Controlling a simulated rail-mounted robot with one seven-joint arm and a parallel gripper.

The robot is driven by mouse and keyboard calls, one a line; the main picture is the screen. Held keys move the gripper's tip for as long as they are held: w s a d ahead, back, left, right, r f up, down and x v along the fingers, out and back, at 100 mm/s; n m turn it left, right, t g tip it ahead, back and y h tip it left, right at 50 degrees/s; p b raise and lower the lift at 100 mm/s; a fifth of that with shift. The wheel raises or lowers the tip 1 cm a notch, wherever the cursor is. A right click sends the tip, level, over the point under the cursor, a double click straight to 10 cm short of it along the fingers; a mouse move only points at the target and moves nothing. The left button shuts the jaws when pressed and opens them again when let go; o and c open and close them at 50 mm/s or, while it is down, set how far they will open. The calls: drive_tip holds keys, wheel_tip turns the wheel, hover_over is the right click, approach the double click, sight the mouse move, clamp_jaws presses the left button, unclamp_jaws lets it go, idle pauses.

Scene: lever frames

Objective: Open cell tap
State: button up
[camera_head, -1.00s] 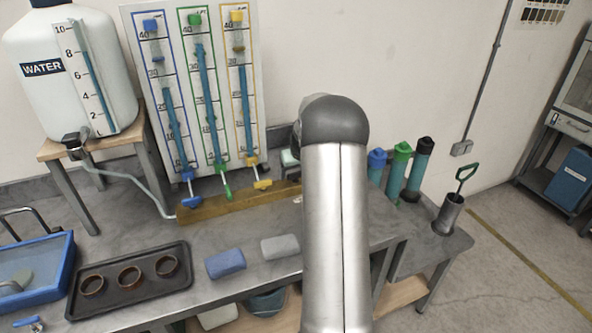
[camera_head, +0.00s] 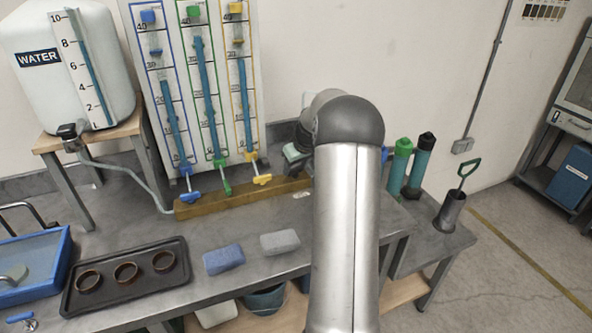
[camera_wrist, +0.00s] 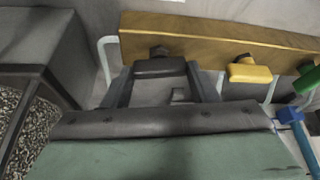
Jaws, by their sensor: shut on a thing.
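In the wrist view, a dark grey tap handle (camera_wrist: 160,68) with a dark nub above it sits against the front of a brown board. The two fingers of my gripper (camera_wrist: 160,85) stand on either side of this handle and are shut on it. A yellow tap (camera_wrist: 250,72) and a green tap (camera_wrist: 307,80) are on the same board to the right, with a blue handle (camera_wrist: 290,115) nearer. In the head view, my gripper is at the right end of the board, where my arm hides the fingertips and the dark tap.
The brown board (camera_head: 225,201) runs below a panel (camera_head: 133,60) of three tubes. A water tank (camera_head: 30,100) stands left. A tray (camera_head: 68,300) with three rings, a blue block (camera_head: 223,260) and a grey block (camera_head: 279,243) lie on the bench. Capped cylinders stand right of my arm.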

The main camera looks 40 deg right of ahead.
drive_tip(key=shift+d+n+y+b, duration=0.1)
drive_tip(key=shift+n+y+b, duration=0.8)
drive_tip(key=shift+n, duration=1.2)
drive_tip(key=o, duration=1)
drive_tip(key=shift+r, duration=0.1)
drive_tip(key=b+v, duration=0.1)
drive_tip(key=v, duration=1.6)
drive_tip(key=shift+w+r, duration=0.1)
drive_tip(key=shift+r, duration=0.15)
